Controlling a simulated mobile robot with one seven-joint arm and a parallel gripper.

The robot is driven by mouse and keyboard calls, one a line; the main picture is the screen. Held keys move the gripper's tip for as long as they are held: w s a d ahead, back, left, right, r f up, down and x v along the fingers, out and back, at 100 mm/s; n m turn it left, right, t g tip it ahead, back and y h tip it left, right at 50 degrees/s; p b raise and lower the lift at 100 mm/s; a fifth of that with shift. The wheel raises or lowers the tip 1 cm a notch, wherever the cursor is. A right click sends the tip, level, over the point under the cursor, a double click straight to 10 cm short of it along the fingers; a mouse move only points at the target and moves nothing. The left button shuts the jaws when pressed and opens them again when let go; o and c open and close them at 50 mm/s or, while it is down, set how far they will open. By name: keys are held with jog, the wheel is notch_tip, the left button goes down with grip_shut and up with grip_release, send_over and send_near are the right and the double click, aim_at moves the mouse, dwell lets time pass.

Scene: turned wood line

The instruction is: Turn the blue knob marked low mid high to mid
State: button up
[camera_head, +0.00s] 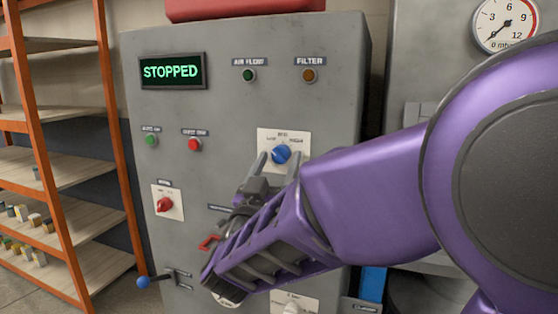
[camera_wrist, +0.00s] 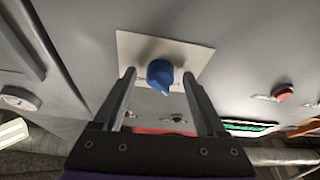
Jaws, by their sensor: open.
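The blue knob (camera_head: 281,154) sits on a pale square plate (camera_head: 264,135) on the grey cabinet front. Small labels show above it, LOW at left and HIGH at right; the top word is too small to read surely. In the wrist view the blue knob (camera_wrist: 160,72) has its pointed end toward the bottom, slightly right. That view is roughly upside down against the head view. Which mark it points at, I cannot tell. My gripper (camera_head: 279,166) is open, with one finger on each side of the knob; in the wrist view gaps show between both fingers (camera_wrist: 159,80) and the knob.
A red-handled part (camera_head: 209,242) lies close beside my gripper. Orange shelving (camera_head: 112,130) stands left; a gauge (camera_head: 505,24) is upper right.

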jog(key=shift+c, duration=0.3)
grip_shut()
jog(key=shift+m+b, duration=0.4)
jog(key=shift+f+m+h+b, duration=0.1)
jog(key=shift+m+h+b, duration=0.2)
jog(key=shift+h+b, duration=0.1)
jog(key=shift+a+m+h+b, duration=0.15)
jog(key=shift+m+h+b, duration=0.35)
jog(key=shift+m, duration=0.5)
jog(key=m+h, duration=0.1)
jog(key=m+g, duration=0.1)
jog(key=m, duration=0.1)
jog(key=shift+a+r+h, duration=0.1)
jog(key=shift+r+h, duration=0.1)
jog(key=shift+h, duration=0.2)
jog(key=m+g+h, duration=0.1)
jog(key=m, duration=0.2)
jog(key=m+g, duration=0.1)
jog(key=m, duration=0.2)
jog(key=shift+w+a+r+h, duration=0.1)
jog(key=shift+h, duration=0.3)
jog(key=shift+m+g, duration=0.4)
